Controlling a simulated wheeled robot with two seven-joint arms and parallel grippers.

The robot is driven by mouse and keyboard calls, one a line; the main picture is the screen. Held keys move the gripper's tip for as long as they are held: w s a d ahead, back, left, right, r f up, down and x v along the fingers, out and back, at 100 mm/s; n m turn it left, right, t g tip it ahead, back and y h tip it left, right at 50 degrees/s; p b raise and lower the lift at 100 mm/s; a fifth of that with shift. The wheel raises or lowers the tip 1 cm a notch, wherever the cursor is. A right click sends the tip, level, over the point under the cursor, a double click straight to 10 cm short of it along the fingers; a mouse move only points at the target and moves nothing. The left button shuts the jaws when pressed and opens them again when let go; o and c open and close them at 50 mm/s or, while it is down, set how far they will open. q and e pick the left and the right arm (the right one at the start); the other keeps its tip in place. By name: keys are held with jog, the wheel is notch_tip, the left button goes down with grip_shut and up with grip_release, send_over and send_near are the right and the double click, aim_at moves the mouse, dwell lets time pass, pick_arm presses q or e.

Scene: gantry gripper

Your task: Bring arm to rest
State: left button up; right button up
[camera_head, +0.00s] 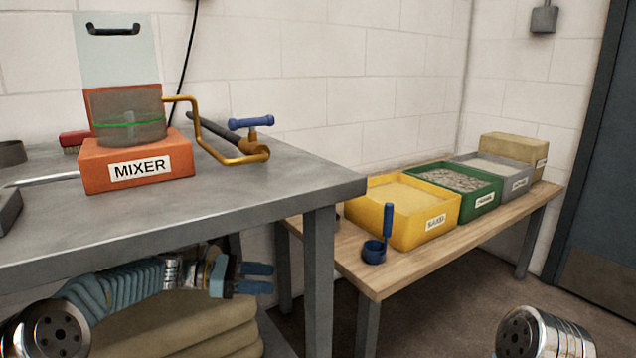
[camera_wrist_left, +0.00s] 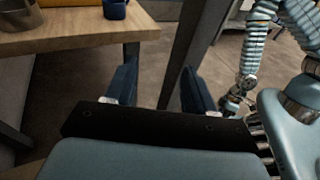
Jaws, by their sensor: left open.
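My left arm comes in from the lower left in the head view, below the metal table's top. My left gripper (camera_head: 257,278) is open and empty, its two blue fingers pointing right beside the table leg. In the left wrist view, the same gripper (camera_wrist_left: 158,88) shows its two dark blue fingers spread, with only floor and a table leg behind them. In the head view, only a metallic part of my right arm shows at the lower right edge; its gripper is out of frame. In the left wrist view, a ribbed blue arm of mine stands at the right.
A wooden table (camera_head: 400,275) holds a blue scoop (camera_head: 376,250) and yellow (camera_head: 408,230), green (camera_head: 480,213) and grey (camera_head: 517,186) bins. Stacked sacks (camera_head: 215,335) lie under the metal table.

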pick_arm(q)
jog(key=s+d+f+m+y+p, duration=0.1)
jog(key=s+f+y, duration=0.15)
jog(key=f, duration=0.55)
jog(key=s+d+f+m+g+y+p, duration=0.15)
jog(key=s+f, duration=0.25)
jog(key=f, duration=0.4)
jog(key=s+f+m+y+p, duration=0.1)
jog(key=s+f+m+y, duration=0.15)
jog(key=f, duration=0.45)
jog(key=s+f+m+y+p, duration=0.1)
jog(key=s+f+m, duration=0.2)
jog(key=s, duration=0.4)
jog(key=s+a+f+m+y+p, duration=0.1)
jog(key=s+f+m+y, duration=0.1)
jog(key=s, duration=0.5)
jog(key=s+f+m+y+p, duration=0.1)
jog(key=s+f+m+y, duration=0.1)
jog(key=s+f+m, duration=0.3)
jog(key=s+m, duration=0.1)
jog(key=s, duration=0.2)
jog(key=shift+a, duration=0.25)
